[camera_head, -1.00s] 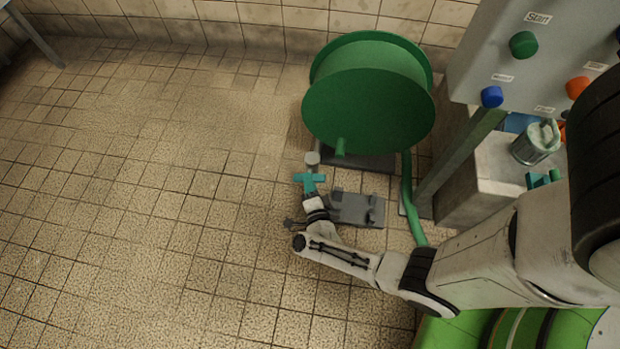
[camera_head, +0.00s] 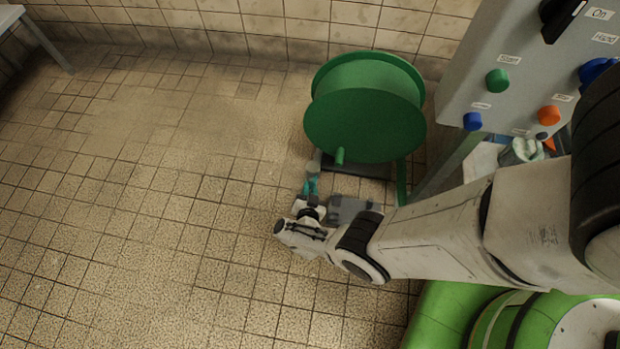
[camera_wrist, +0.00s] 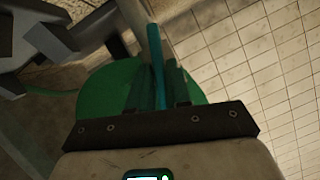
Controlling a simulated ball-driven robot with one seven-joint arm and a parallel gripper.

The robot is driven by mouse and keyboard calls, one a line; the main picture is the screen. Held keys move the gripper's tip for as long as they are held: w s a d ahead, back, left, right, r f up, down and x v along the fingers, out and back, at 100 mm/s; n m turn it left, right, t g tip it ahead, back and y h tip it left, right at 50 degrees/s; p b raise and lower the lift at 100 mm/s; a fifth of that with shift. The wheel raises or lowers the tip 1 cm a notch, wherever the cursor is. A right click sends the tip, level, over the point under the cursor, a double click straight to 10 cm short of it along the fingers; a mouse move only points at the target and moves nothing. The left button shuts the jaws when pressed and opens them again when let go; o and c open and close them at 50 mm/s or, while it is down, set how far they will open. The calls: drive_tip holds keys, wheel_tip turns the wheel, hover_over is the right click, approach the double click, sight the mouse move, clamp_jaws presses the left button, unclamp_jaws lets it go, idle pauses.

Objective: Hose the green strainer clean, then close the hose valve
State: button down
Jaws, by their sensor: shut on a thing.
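A teal valve handle (camera_head: 311,186) stands low in front of the green hose reel (camera_head: 365,108), by a grey pipe fitting. My gripper (camera_head: 309,198) is at this handle, partly hidden by my wrist. In the wrist view the narrow teal handle (camera_wrist: 155,45) rises between the two dark fingers of my gripper (camera_wrist: 159,88), which are shut on it. A metal can (camera_head: 520,151) with something pale green in it sits at the right; I cannot tell whether that is the strainer. No water spray shows.
A grey control box (camera_head: 520,75) with coloured knobs stands at the right. A dark grey floor plate (camera_head: 352,209) lies right beside my gripper. A table (camera_head: 40,38) is at the far left. The tiled floor on the left is clear.

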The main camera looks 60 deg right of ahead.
drive_tip(key=shift+w+n+g+b, duration=0.1)
drive_tip(key=shift+n+g+b, duration=0.2)
drive_tip(key=shift+n+g, duration=0.75)
drive_tip(key=shift+n+h, duration=0.3)
drive_tip(key=shift+n, duration=0.05)
drive_tip(key=c, duration=1.2)
unclamp_jaws()
drive_tip(key=shift+o, duration=0.2)
drive_tip(key=p+v, duration=0.4)
drive_tip(key=v, duration=0.6)
drive_tip(key=shift+s+a, duration=0.25)
drive_tip(key=shift+a, duration=0.05)
drive_tip(key=shift+r, duration=0.1)
